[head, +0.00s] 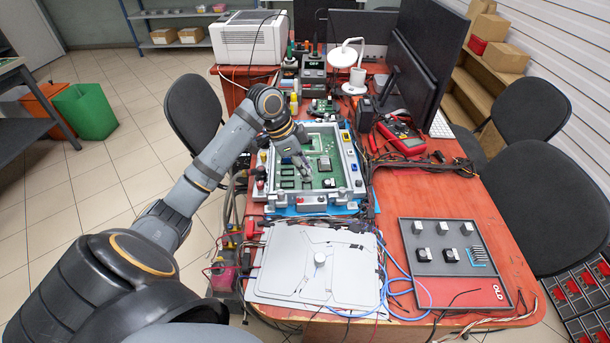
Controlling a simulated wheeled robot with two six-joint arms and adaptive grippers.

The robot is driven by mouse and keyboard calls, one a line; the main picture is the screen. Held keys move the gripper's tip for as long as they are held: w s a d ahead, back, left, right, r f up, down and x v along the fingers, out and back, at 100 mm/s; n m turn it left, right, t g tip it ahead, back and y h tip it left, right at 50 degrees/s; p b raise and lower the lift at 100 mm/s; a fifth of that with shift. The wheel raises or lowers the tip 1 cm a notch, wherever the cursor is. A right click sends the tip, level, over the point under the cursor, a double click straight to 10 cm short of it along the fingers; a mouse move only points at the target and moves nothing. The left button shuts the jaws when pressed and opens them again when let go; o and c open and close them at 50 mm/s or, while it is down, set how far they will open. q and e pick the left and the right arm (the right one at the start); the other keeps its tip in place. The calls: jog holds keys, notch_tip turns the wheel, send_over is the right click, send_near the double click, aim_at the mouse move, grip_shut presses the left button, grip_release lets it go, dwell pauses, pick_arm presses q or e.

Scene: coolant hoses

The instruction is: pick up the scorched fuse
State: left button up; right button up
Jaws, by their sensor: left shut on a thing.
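A green circuit board (330,164) sits in a light grey open housing (352,170) in the middle of the red table. My left gripper (303,163) reaches down over the left-middle part of this board, its fingers pointing down at it. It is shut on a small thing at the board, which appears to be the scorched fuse. The fuse is too small and too hidden by the fingers to make out its colour or marks. I cannot tell whether it touches the board or is clear of it. My right gripper is not in view.
A grey cover plate (285,280) with a white knob lies in front of the housing, with blue hoses beside it. A dark grey tray (423,290) with small white and black pieces lies at right. A red multimeter (402,136) and monitors (424,65) stand behind.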

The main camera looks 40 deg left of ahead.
pick_arm(q)
jog(key=s+r, duration=0.1)
jog(key=s+d+r, duration=0.1)
jog(key=r, duration=0.1)
jog(key=s+d+r, duration=0.1)
jog(key=r, duration=0.1)
jog(key=shift+s+r+p, duration=0.2)
jog(key=shift+s+p, duration=0.1)
jog(key=shift+s, duration=0.1)
jog(key=s+d+r+b, duration=0.3)
jog(key=s+d, duration=0.2)
jog(key=s, duration=0.2)
jog(key=shift+s+r, duration=0.25)
jog(key=shift+s, duration=0.05)
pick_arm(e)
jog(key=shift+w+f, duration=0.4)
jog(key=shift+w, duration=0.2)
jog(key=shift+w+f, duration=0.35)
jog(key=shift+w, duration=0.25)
